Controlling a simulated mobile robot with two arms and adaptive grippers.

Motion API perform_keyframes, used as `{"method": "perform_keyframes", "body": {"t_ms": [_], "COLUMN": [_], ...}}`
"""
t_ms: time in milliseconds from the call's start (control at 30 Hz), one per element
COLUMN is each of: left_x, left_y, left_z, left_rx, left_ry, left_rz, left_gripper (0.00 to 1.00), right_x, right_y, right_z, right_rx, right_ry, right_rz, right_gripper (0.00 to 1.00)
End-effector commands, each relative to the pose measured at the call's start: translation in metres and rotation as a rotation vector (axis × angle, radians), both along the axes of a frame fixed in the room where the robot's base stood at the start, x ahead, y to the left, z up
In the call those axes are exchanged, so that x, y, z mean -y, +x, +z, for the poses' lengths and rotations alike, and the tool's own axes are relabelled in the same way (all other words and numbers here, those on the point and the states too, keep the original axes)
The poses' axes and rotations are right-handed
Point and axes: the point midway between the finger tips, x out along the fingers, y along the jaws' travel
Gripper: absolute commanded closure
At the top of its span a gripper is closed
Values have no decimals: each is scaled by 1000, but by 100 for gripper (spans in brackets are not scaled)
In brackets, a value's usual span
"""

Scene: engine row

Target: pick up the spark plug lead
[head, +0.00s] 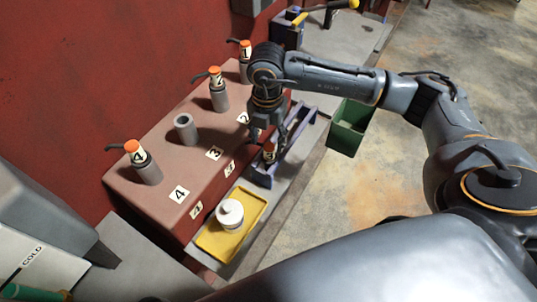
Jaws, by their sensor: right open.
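A spark plug lead (269,154) with a dark orange end and a pale number label is at the near end of a blue open holder (262,178), partly hidden under my right gripper. My right gripper (261,136) points down just above it, open; whether a finger touches it I cannot tell. Three other orange-capped leads sit on grey posts of the red-brown block: lead 4 (134,147), lead 2 (215,76) and lead 1 (245,48). The grey post by label 3 (185,130) is bare, with an open top. My left gripper is not in view.
A yellow tray (210,246) holding a white jar (229,214) stands nearer than the blue holder on the grey ledge. A green bin (348,125) stands right of the ledge. A red wall (90,80) rises behind the block.

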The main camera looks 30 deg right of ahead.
Motion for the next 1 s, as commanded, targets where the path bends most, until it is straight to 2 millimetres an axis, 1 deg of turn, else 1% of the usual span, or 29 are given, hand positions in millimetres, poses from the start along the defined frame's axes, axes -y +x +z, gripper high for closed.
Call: {"method": "perform_keyframes", "body": {"t_ms": [33,100,200,300,433,600,700,733,767,800,867,900,1000], "left_x": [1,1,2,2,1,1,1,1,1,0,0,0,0], "left_y": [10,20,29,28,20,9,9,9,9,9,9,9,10], "left_z": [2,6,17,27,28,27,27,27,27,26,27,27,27], "left_rx": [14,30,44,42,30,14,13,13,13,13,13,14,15], "left_ry": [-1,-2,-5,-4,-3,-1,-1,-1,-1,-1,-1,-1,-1], "left_rz": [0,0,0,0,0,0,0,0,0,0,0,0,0], "left_gripper": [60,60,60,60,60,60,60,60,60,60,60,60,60], "right_x": [0,1,4,7,6,6,6,6,6,6,6,6,6], "right_y": [0,0,0,2,2,3,3,3,3,3,3,3,3], "right_z": [-2,-5,-17,-32,-49,-55,-55,-55,-55,-55,-55,-55,-55], "right_rx": [-1,-2,-5,-5,-3,0,0,0,0,0,0,0,0], "right_ry": [1,1,0,0,0,1,1,1,1,1,1,1,1], "right_rz": [0,0,-2,-1,0,1,1,1,1,1,1,1,1], "right_gripper": [46,46,46,46,46,46,46,48,54,63,75,83,100]}}
